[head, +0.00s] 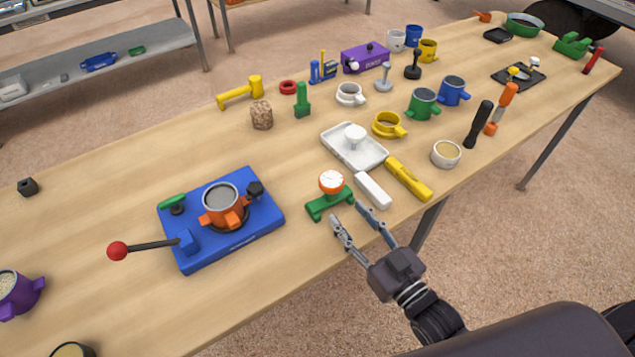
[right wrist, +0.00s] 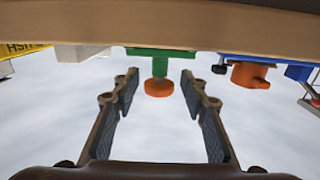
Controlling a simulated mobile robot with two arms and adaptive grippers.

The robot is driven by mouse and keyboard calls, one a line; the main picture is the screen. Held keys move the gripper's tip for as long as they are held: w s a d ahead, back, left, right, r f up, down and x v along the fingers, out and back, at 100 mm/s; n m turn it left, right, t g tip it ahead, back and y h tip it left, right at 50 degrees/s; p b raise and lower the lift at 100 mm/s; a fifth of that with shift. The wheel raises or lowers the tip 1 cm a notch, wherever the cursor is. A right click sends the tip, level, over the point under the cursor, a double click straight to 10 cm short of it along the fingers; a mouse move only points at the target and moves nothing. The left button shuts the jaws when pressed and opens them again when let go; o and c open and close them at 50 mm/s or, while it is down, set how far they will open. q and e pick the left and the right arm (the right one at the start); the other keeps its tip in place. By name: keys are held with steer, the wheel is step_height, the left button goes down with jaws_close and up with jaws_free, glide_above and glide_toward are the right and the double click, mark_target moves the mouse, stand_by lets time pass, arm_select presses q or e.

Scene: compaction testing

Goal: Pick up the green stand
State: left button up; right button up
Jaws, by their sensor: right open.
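The green stand (head: 328,206) is upright near the front edge of the table, with an orange-rimmed, white-faced dial (head: 331,181) on top. My right gripper (head: 347,212) is open and empty at the front edge, its fingers pointing at the stand from the near right side. In the right wrist view, which is upside down, the green stand (right wrist: 160,54) and its orange dial (right wrist: 158,88) appear ahead, centred between the open fingers (right wrist: 158,76). The fingers look apart from the stand. My left gripper is not in view.
A blue base (head: 260,225) with an orange pot (head: 218,203) stands left of the stand. A white block (head: 373,190) and a yellow bar (head: 408,179) lie close on its right. A white tray (head: 340,150) is behind. Bare table lies in front of the blue base.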

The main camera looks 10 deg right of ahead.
mark_target(334, 198)
steer(key=shift+w+a, duration=0.2)
steer(key=shift+w, duration=0.35)
steer(key=shift+w+a, duration=0.1)
steer(key=shift+w, duration=0.3)
steer(key=shift+w+a+r, duration=0.1)
steer(key=shift+w, duration=0.15)
steer(key=shift+w+a+r+p, duration=0.1)
steer(key=shift+w+p, duration=0.25)
steer(key=shift+w, duration=0.05)
steer(key=x, duration=0.4)
steer(key=shift+p, duration=0.3)
steer(key=shift+w+a, duration=0.15)
steer(key=shift+w, duration=0.15)
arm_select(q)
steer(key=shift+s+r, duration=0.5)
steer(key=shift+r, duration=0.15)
arm_select(e)
steer(key=shift+w, duration=0.1)
jaws_close()
